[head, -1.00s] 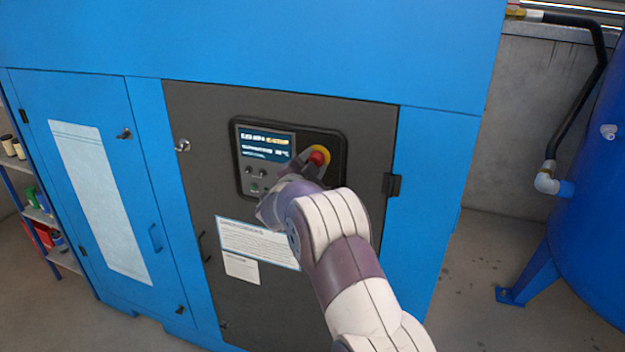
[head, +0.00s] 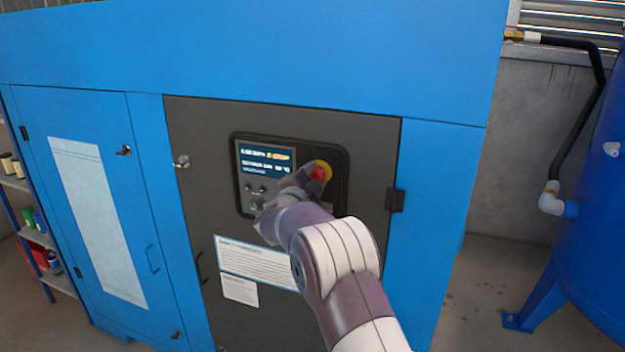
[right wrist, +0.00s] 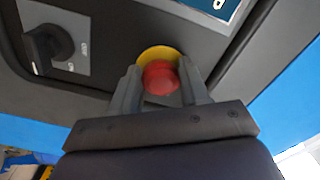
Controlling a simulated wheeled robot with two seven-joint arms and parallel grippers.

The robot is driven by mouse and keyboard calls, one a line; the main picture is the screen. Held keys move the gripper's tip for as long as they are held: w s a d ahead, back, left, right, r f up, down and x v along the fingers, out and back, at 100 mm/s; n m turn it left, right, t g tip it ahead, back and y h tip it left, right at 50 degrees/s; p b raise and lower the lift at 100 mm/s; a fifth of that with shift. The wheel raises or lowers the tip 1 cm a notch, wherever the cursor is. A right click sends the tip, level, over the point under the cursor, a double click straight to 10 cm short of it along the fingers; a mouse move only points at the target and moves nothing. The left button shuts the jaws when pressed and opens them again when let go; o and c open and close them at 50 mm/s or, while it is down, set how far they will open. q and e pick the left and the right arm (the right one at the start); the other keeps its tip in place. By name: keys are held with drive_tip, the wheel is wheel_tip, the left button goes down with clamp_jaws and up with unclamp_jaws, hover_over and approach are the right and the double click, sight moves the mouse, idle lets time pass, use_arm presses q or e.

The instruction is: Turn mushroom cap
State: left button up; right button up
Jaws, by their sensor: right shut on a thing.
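The red mushroom cap (head: 318,173) sits on a yellow round base (head: 325,168) at the right of the control panel. It also shows in the right wrist view as a red cap (right wrist: 161,79) in front of its yellow ring (right wrist: 158,52). My right gripper (right wrist: 161,85) is shut on the cap, with one finger on either side of it. In the head view my right gripper (head: 308,182) reaches the cap from below left, and my arm hides the lower part of the panel. My left gripper is in neither view.
A lit display (head: 266,160) is left of the cap. A black rotary switch (right wrist: 48,47) is left of the cap in the wrist view. The panel is set in a grey door (head: 375,135) of a blue cabinet (head: 300,60). A blue tank (head: 590,220) stands at right.

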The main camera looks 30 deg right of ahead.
drive_tip(key=o, duration=1.1)
drive_tip(key=shift+s+d+r, duration=0.1)
drive_tip(key=shift+c, duration=0.2)
drive_tip(key=shift+s+a, duration=0.1)
drive_tip(key=shift+a, duration=0.2)
drive_tip(key=b+v, duration=0.3)
drive_tip(key=v, duration=0.9)
drive_tip(key=shift+b, duration=0.3)
